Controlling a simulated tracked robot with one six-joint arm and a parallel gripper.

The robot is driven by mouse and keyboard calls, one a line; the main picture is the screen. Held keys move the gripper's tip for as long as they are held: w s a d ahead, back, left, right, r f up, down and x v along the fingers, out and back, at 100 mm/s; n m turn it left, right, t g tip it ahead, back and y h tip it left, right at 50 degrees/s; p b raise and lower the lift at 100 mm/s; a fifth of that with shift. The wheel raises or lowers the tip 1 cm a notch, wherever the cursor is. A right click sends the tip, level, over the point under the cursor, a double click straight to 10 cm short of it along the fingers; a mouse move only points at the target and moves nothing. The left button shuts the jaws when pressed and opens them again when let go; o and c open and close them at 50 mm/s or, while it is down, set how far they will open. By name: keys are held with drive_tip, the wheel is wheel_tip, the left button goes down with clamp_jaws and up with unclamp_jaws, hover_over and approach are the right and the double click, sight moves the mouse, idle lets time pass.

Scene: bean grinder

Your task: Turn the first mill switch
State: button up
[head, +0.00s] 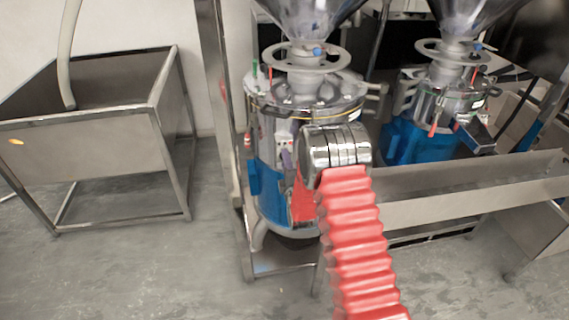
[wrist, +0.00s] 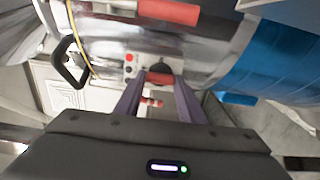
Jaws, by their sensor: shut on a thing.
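The first mill (head: 305,105), a silver drum with a blue lower part, stands at the centre of the head view. Its small pale switch panel (head: 284,141) faces left of my arm. In the wrist view the panel carries a red button (wrist: 129,58) and a dark switch knob (wrist: 162,67). My gripper (wrist: 160,80) reaches the panel with its two purple fingers, and the tips are closed around the knob, hiding part of it. In the head view my arm covers most of the gripper.
A second mill (head: 436,110) stands to the right behind a long steel trough (head: 460,205). A steel bin on a frame (head: 85,150) stands at the left.

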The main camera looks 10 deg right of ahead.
drive_tip(key=shift+a+f, duration=0.25)
drive_tip(key=shift+a, duration=0.05)
drive_tip(key=o, duration=1)
drive_tip(key=shift+d+r, duration=0.1)
drive_tip(key=shift+d, duration=0.05)
drive_tip(key=shift+o, duration=0.2)
drive_tip(key=s, duration=1.3)
drive_tip(key=shift+s, duration=0.4)
